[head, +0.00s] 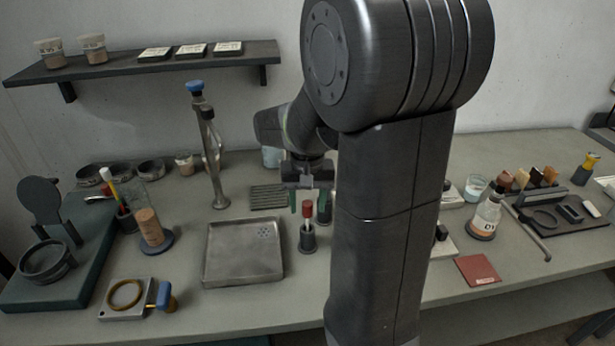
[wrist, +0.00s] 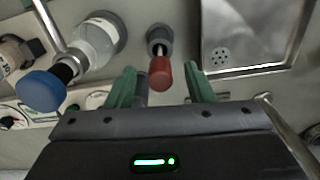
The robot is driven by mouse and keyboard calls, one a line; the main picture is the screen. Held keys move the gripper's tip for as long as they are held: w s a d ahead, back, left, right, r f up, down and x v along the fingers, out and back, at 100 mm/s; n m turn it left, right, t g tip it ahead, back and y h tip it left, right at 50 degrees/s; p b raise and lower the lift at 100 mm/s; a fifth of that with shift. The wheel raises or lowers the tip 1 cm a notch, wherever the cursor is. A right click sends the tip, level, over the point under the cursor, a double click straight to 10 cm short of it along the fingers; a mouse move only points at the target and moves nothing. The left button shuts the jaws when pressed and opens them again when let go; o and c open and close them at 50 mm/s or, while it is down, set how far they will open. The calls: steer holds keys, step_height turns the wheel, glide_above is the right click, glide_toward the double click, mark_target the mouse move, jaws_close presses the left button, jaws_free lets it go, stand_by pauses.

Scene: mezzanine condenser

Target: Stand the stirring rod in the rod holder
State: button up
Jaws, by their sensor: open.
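A short rod with a red knob, likely the stirring rod (head: 307,211), stands upright in a small dark grey cup, likely the rod holder (head: 308,241). In the wrist view the red knob (wrist: 160,73) leads down by a thin shaft to the round grey cup (wrist: 159,38). My gripper (head: 309,204) is open, pointing down, with its green fingers on either side of the knob. In the wrist view my gripper (wrist: 161,86) shows a gap between each finger and the knob. How deep the rod sits is hard to tell.
A metal tray (head: 243,276) lies left of the cup. A second grey cup (head: 325,213) stands close behind. A bottle with a blue cap (wrist: 42,91) stands on the other side in the wrist view. My arm hides the table's middle.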

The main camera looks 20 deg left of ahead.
step_height(320, 180, up, 12)
steer(key=shift+f, duration=0.25)
step_height(320, 180, down, 14)
steer(key=shift+r, duration=0.1)
steer(key=shift+r+p, duration=1.1)
steer(key=shift+r, duration=0.4)
